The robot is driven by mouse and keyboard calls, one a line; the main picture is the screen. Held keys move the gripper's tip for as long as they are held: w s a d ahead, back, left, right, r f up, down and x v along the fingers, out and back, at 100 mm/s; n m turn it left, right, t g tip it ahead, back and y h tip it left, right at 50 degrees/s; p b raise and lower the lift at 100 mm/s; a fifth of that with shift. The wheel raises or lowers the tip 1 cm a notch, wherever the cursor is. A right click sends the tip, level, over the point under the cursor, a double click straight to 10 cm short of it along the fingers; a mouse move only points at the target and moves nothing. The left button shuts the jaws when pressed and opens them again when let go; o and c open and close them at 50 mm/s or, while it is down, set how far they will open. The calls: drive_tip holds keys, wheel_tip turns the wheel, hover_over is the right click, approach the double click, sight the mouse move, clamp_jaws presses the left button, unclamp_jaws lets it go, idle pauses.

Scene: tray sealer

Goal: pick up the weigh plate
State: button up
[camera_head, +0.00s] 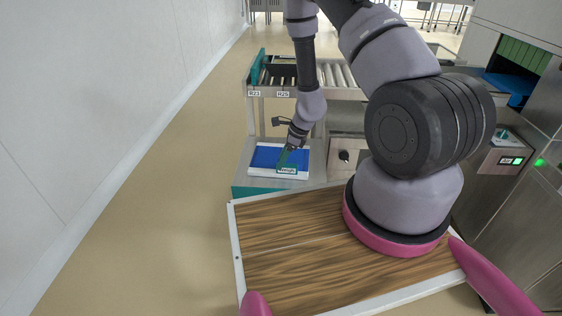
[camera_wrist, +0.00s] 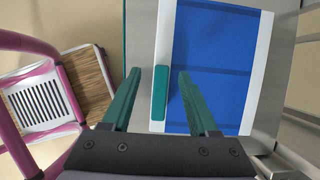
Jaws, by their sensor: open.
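The weigh plate (camera_head: 264,157) is a flat blue plate with white borders. It lies level on a grey stand with a teal base (camera_head: 262,191). In the wrist view its blue surface (camera_wrist: 215,45) fills the upper middle, and a teal grip bar (camera_wrist: 159,93) sits on its left white border. My gripper (camera_head: 286,160) is over the plate's near right part, pointing down. In the wrist view my gripper (camera_wrist: 159,73) is open and empty, its two teal fingers on either side of the grip bar. I cannot tell whether the fingers reach down to the bar's height.
A roller conveyor (camera_head: 335,77) stands just behind the plate. A panel with a black knob (camera_head: 344,156) is to its right, and a steel machine (camera_head: 501,160) stands farther right. My wood-topped base is in front. Floor at left is clear.

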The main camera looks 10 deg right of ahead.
drive_tip(key=x, duration=0.4)
drive_tip(key=shift+w, duration=0.2)
clamp_jaws()
drive_tip(key=shift+r, duration=0.15)
